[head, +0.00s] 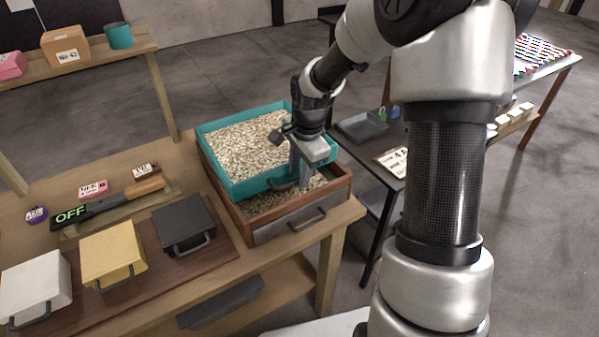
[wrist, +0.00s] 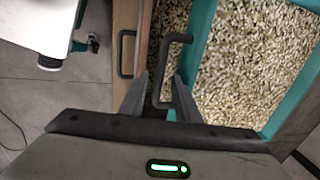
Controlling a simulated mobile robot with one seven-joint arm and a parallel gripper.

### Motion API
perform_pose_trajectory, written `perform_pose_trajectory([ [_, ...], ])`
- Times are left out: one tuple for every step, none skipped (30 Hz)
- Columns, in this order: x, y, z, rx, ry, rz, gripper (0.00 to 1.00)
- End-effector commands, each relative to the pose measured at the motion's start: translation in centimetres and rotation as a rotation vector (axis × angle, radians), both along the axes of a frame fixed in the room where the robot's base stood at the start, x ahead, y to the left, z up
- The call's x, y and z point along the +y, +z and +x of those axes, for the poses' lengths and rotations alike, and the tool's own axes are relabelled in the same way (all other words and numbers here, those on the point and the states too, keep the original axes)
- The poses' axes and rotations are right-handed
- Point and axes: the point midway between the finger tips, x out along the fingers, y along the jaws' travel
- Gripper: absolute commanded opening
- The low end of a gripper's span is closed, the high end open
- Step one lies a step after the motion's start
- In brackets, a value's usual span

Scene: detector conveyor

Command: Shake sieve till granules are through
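The sieve is a teal-walled tray (head: 212,160) full of pale granules (head: 245,145). It sits on a wooden box (head: 240,226) and is set toward the back, so brownish granules (head: 262,203) in the box show at the front. In the wrist view the sieve's teal wall (wrist: 197,42) and dark handle (wrist: 164,78) are near the middle. My gripper (head: 295,178) is at the sieve's front handle. In the wrist view its fingers (wrist: 160,88) stand apart on either side of the handle, with a visible gap. The sieve mesh is hidden under the granules.
The box's front has its own handle (head: 307,220). White (head: 38,283), yellow (head: 112,252) and dark (head: 184,224) lidded boxes stand on the table to the left. A tool marked OFF (head: 100,208) lies behind them. A dark side table (head: 372,150) stands right.

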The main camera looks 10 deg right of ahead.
Motion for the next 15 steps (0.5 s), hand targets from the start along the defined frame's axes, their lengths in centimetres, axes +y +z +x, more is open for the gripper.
perform_pose_trajectory([
  [0.04, -0.16, 0.02, 0.0, 0.0, 0.001, 0.29],
  [0.04, -0.19, 0.03, 0.0, 0.0, 0.0, 0.29],
  [0.05, -0.21, 0.05, -0.001, 0.0, 0.0, 0.29],
  [0.04, -0.21, 0.05, -0.001, 0.0, 0.0, 0.29],
  [0.04, -0.21, 0.05, -0.001, 0.0, 0.0, 0.29],
  [0.04, -0.2, 0.05, -0.001, 0.0, 0.0, 0.29],
  [0.03, -0.19, 0.05, -0.001, 0.0, 0.0, 0.29],
  [0.03, -0.19, 0.05, -0.001, 0.0, 0.0, 0.29],
  [0.03, -0.18, 0.05, -0.001, 0.0, 0.0, 0.26],
  [0.03, -0.18, 0.05, -0.001, 0.0, 0.0, 0.21],
  [0.01, -0.18, 0.04, -0.001, 0.0, 0.0, 0.16],
  [0.01, -0.18, 0.04, -0.001, 0.0, 0.0, 0.09],
  [0.01, -0.18, 0.04, -0.001, 0.0, 0.0, 0.04],
  [0.02, -0.16, 0.05, -0.001, 0.0, 0.0, 0.0],
  [0.02, -0.16, 0.05, -0.001, 0.0, 0.0, 0.0],
])
